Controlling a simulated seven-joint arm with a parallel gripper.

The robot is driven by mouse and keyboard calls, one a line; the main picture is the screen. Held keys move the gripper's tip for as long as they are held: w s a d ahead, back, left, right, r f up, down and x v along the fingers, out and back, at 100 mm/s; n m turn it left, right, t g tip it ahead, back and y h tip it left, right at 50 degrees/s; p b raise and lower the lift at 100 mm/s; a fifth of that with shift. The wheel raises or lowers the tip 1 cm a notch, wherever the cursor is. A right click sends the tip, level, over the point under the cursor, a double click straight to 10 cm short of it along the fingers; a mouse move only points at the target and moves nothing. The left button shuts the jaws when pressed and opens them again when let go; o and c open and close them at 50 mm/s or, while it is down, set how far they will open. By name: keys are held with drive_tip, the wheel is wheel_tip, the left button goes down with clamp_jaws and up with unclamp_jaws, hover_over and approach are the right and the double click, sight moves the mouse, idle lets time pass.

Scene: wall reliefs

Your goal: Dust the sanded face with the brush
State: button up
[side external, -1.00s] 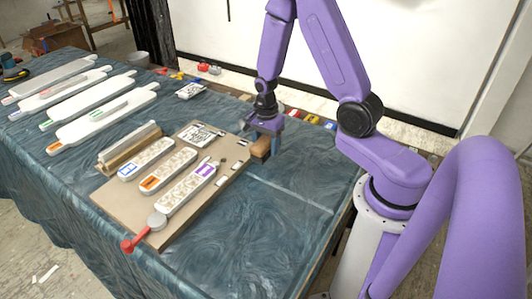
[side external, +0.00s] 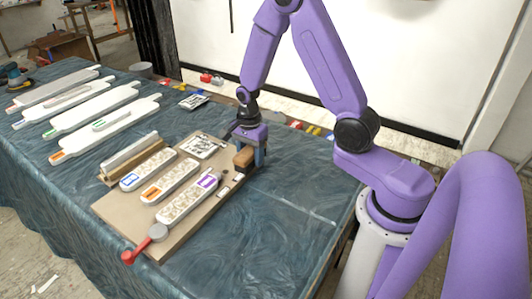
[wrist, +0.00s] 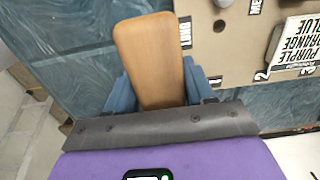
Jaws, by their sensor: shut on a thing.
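My gripper (side external: 251,154) is over the right edge of the tan work board (side external: 112,209). It is shut on a wooden block (side external: 244,158), which looks like the brush's back. In the wrist view the smooth brown wood (wrist: 150,55) lies between the blue fingers, and no bristles show. Three pale patterned relief strips lie side by side on the board: blue-labelled (side external: 157,164), orange-labelled (side external: 178,179) and purple-labelled (side external: 190,201). I cannot tell which face is sanded. The gripper is right of the purple-labelled strip, apart from it.
A lever with a red handle (side external: 137,251) is at the board's near end. A grey bar (side external: 130,151) lies at its left, and a printed card (side external: 203,146) at its back. Several long white panels (side external: 95,118) fill the table's left.

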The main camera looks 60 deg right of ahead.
drive_tip(key=w+a, duration=0.2)
drive_tip(key=a, duration=0.2)
drive_tip(key=w+a, duration=0.3)
drive_tip(key=a, duration=0.1)
drive_tip(key=w+a+r, duration=0.1)
drive_tip(key=w+a, duration=0.1)
drive_tip(key=a, duration=0.3)
drive_tip(key=shift+w, duration=0.4)
drive_tip(key=r, duration=0.2)
hover_over(166, 216)
drive_tip(key=shift+s+a+f, duration=0.1)
drive_tip(key=shift+a+f, duration=0.05)
drive_tip(key=shift+f, duration=1.85)
drive_tip(key=shift+a+f, duration=0.1)
drive_tip(key=shift+f, duration=1.9)
drive_tip(key=shift+d, duration=0.75)
drive_tip(key=shift+c, duration=0.3)
drive_tip(key=shift+s+d, duration=0.1)
drive_tip(key=shift+d, duration=6)
drive_tip(key=shift+a, duration=6.6)
drive_tip(key=shift+a+r, duration=0.15)
drive_tip(key=shift+r, duration=0.45)
drive_tip(key=shift+a+r, duration=0.15)
drive_tip(key=shift+r, duration=3.25)
